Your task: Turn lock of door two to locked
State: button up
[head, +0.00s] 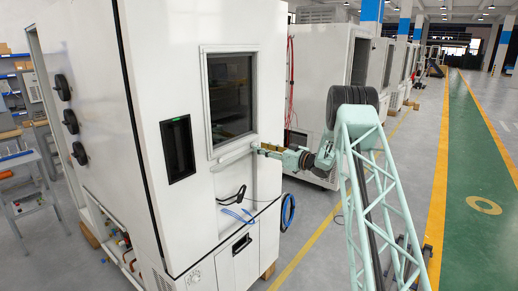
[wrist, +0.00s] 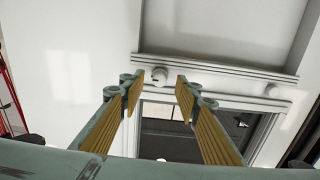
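The large white chamber (head: 95,120) stands at the left of the head view, its windowed door (head: 228,100) facing my arm. My gripper (head: 262,149) is at this door's right edge, just below the window. In the wrist view my gripper (wrist: 158,84) is open, with its two yellow-padded fingers apart. A small round white knob (wrist: 160,75) on a white ledge shows between and just beyond the fingertips. No contact with it is visible. A second round knob (wrist: 271,90) is farther right on the same ledge. I cannot tell which door is door two, or the lock's setting.
A dark display panel (head: 177,149) is left of the window. A blue coiled hose (head: 288,212) and cables hang below my gripper. Another white chamber (head: 325,75) stands behind. A shelf cart (head: 25,185) is at far left. The green walkway (head: 480,190) at right is clear.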

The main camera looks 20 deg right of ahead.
jog(key=v, duration=0.9)
jog(key=shift+s, duration=0.2)
jog(key=shift+d, duration=0.15)
